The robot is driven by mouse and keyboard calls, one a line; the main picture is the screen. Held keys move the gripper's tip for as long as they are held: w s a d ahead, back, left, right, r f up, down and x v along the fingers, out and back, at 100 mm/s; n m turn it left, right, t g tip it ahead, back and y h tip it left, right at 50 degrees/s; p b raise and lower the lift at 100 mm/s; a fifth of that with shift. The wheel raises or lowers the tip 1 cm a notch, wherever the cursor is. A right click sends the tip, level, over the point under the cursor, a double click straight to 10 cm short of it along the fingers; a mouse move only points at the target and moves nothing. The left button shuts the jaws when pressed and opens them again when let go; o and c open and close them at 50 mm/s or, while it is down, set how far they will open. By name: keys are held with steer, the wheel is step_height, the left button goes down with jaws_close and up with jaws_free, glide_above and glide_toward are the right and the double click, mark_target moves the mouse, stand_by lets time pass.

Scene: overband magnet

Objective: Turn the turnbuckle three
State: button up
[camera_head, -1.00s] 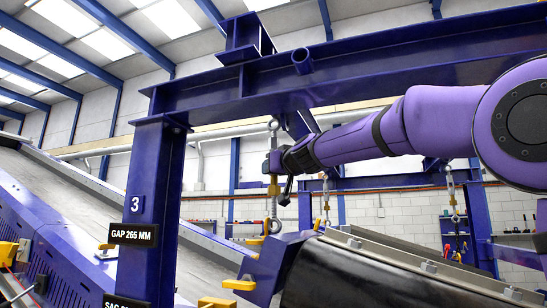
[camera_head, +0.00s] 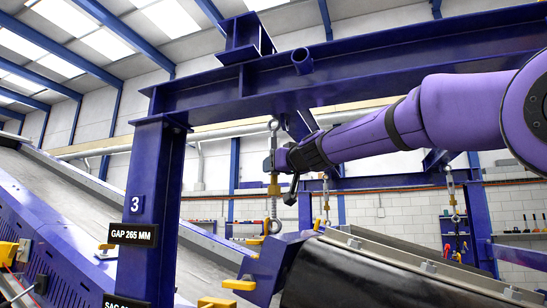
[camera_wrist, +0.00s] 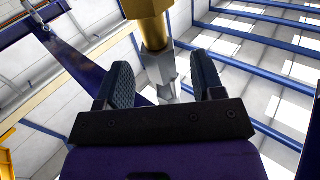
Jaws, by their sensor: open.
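Turnbuckle three (camera_head: 274,189) hangs upright from the blue frame beside the post marked 3. Its brass-coloured body shows below my gripper, with a threaded rod and eye under it. My gripper (camera_head: 271,163) is at the upper part of the turnbuckle, reaching in from the right. In the wrist view my gripper (camera_wrist: 163,85) is open, its two dark ridged fingers apart. The turnbuckle's brass part (camera_wrist: 148,22) and a grey steel part (camera_wrist: 161,72) stand between and beyond the fingers, with gaps at both sides. I see no clear contact.
The post (camera_head: 150,205) carries a "GAP 265 MM" plate (camera_head: 133,235). A blue beam (camera_head: 350,65) runs above my arm. The dark magnet body (camera_head: 350,275) lies below. Another hanging turnbuckle (camera_head: 453,200) is at the right. An inclined conveyor (camera_head: 70,205) is at the left.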

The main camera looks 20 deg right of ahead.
steer(key=shift+v, duration=2.7)
steer(key=shift+d, duration=0.1)
steer(key=o, duration=0.6)
steer(key=shift+c, duration=0.2)
steer(key=v, duration=1)
steer(key=shift+s, duration=0.35)
steer(key=shift+d, duration=0.1)
